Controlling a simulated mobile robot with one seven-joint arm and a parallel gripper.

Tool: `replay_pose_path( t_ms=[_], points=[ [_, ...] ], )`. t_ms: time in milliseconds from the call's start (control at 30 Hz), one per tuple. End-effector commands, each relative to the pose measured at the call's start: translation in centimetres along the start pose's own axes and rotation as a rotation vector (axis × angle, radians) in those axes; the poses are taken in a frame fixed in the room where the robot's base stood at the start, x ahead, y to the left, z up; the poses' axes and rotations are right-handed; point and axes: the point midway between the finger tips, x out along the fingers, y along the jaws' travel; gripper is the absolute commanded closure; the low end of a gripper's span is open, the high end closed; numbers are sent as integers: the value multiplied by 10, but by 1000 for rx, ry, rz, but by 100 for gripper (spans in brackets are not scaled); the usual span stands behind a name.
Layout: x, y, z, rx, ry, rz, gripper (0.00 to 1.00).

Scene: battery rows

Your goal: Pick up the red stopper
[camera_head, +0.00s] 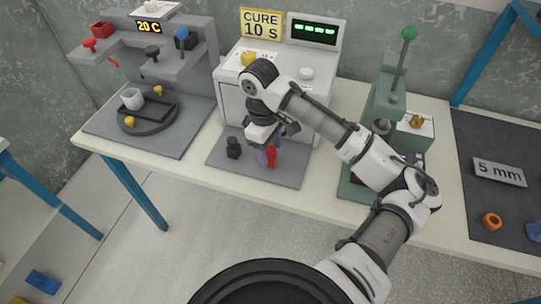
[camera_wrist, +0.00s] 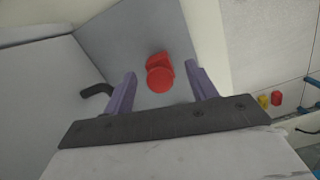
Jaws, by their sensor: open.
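The red stopper (camera_head: 271,157) stands on the grey mat in front of the white "CURE 10 s" machine. In the wrist view the red stopper (camera_wrist: 160,76) shows a round red top with a wider part behind it. My gripper (camera_head: 265,153) is over the mat at the stopper, pointing down. In the wrist view my gripper (camera_wrist: 160,84) is open, with one purple finger on each side of the stopper and a visible gap on both sides. Nothing is held. The head view partly hides the stopper's contact with the mat.
The white machine (camera_head: 303,93) rises close behind. A green press (camera_head: 383,100) stands to the right, and a grey station (camera_head: 190,62) with a cup to the left.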

Motion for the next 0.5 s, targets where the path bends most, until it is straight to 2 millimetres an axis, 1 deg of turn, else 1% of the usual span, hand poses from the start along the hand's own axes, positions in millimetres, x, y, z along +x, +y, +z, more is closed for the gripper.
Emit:
replay_pose_path(
  t_ms=[133, 167, 500],
  points=[
    [0, 0, 0, 0, 0, 0, 43],
    [0, 0, 0, 0, 0, 0, 46],
    [0, 0, 0, 0, 0, 0, 90]
  ],
)
